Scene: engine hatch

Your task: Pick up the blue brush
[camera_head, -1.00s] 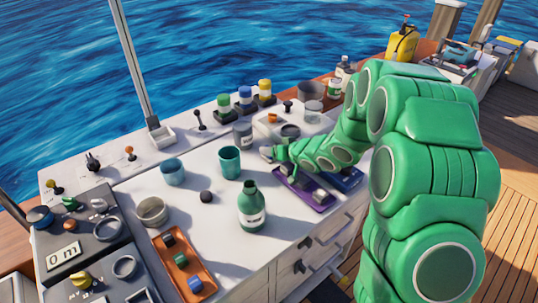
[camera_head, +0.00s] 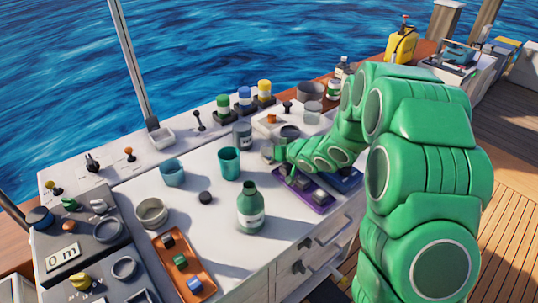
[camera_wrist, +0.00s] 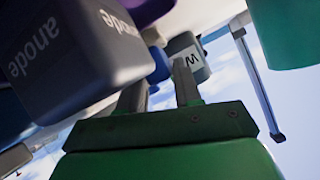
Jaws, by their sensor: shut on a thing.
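My gripper (camera_wrist: 160,88) is over the far end of the purple tray (camera_head: 316,206). In the wrist view its two fingers are a little apart, with a small blue thing (camera_wrist: 157,62) between or just behind their tips. I cannot tell whether it is a brush. A grey block marked "W" (camera_wrist: 190,57) shows by the right fingertip. In the head view my arm hides most of the grasp. A blue-topped block (camera_head: 194,285) lies in the orange tray (camera_head: 208,272), well apart from my gripper; no bristles show on it.
Dark blocks marked "anode" (camera_wrist: 60,55) are close to my fingers. A teal cup (camera_head: 229,163) and a green bottle (camera_head: 250,208) stand left of the purple tray. A dark blue tray (camera_head: 346,180) lies to its right.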

